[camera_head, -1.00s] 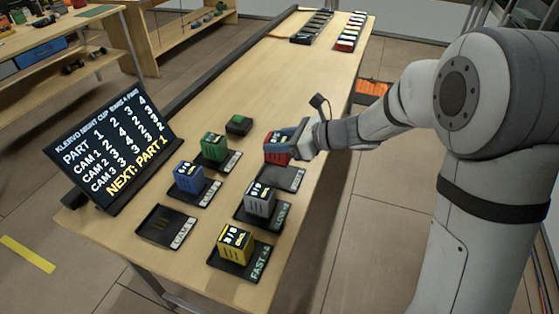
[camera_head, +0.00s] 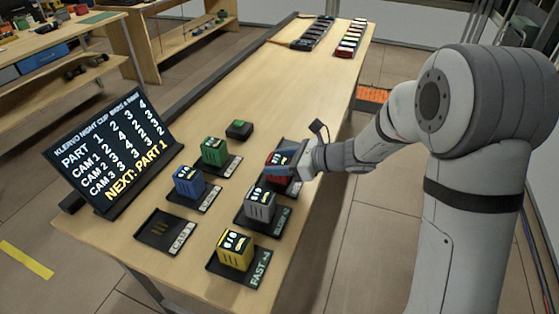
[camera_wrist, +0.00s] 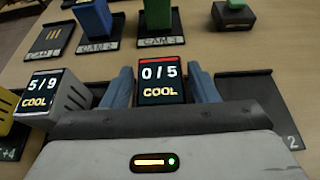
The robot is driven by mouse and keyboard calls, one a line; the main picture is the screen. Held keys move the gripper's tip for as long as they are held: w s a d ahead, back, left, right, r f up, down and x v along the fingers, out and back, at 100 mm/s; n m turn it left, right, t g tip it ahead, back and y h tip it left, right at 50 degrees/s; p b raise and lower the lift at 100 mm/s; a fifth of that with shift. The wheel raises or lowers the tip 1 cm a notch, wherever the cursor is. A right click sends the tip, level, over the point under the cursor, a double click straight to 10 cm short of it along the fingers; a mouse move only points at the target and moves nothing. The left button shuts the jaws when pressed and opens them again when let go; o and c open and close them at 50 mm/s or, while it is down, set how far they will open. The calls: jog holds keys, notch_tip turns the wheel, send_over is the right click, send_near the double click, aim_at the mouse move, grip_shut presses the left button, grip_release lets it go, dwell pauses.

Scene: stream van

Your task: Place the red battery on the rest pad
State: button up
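The red battery (camera_head: 274,164) sits between the fingers of my gripper (camera_head: 289,169), low at a dark pad (camera_head: 292,147) on the table's right side. In the wrist view the battery (camera_wrist: 161,82) shows "0/5 COOL" under a red bar, with a blue-grey finger close against each side.
A grey battery (camera_head: 260,204) stands close in front, a yellow one (camera_head: 236,249) beyond it. Blue (camera_head: 189,181) and green (camera_head: 214,151) batteries stand on pads to the left. The CAM 1 pad (camera_head: 157,230) is empty. A screen (camera_head: 110,150) stands at the left edge.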

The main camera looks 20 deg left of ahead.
jog(key=shift+o, duration=0.7)
jog(key=shift+r, duration=0.2)
jog(key=w+p+v, duration=0.1)
jog(key=v, duration=1.1)
jog(key=s+d+n+t+h, duration=0.1)
jog(key=s+d+n+h, duration=1.2)
jog(key=s+d+n, duration=0.5)
jog(key=s+d+r, duration=0.1)
jog(key=d, duration=0.2)
jog(key=shift+n, duration=0.4)
jog(key=shift+s, duration=0.1)
